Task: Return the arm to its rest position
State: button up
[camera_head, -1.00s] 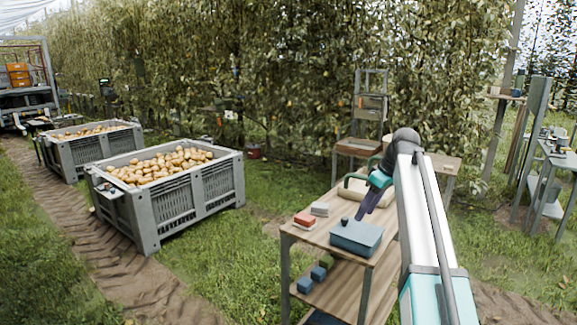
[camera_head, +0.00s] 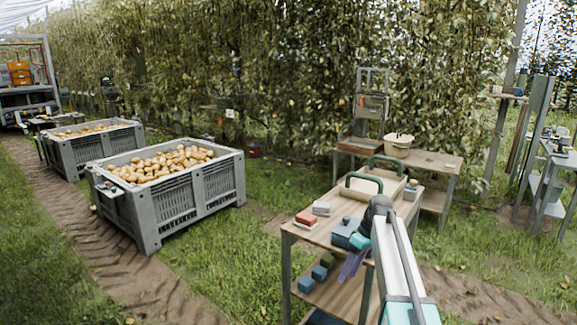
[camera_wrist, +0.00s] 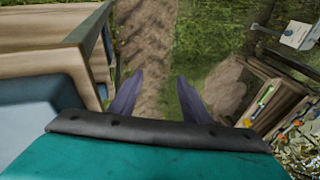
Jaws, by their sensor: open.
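My arm reaches up from the bottom right of the head view, and its wrist bends down beside the wooden cart (camera_head: 325,234). My gripper (camera_head: 347,274) hangs in front of the cart's near right side, below the top's edge. In the wrist view my gripper (camera_wrist: 155,95) shows two dark purple fingers spread apart with nothing between them. Below them is a dirt track with grass.
The cart top also holds a red block (camera_head: 306,219), a grey block (camera_head: 321,208) and a wooden carrier with green handles (camera_head: 365,185). Crates of pears (camera_head: 185,200) stand at the left. A wooden bench (camera_head: 432,162) stands behind the cart. Grass lies open between crates and cart.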

jog(key=s+a+f+m+g, duration=0.1)
jog(key=s+a+f, duration=0.1)
jog(key=s+f, duration=0.65)
jog(key=s+a+f+g+h, duration=0.15)
jog(key=s+f, duration=0.45)
jog(key=f, duration=0.6)
jog(key=s+a+f+m+g+y, duration=0.1)
jog(key=s+a+f+g, duration=0.1)
jog(key=s+f, duration=0.65)
jog(key=s+f+m+h, duration=0.1)
jog(key=s+f+m, duration=0.1)
jog(key=s+f, duration=0.3)
jog(key=s+d+f+m+h, duration=0.1)
jog(key=s+f, duration=0.4)
jog(key=s, duration=0.6)
jog(key=s+d+f+m+h, duration=0.1)
jog(key=s+f+m, duration=0.3)
jog(key=s, duration=0.5)
jog(key=shift+d+f, duration=0.2)
jog(key=shift+f, duration=0.35)
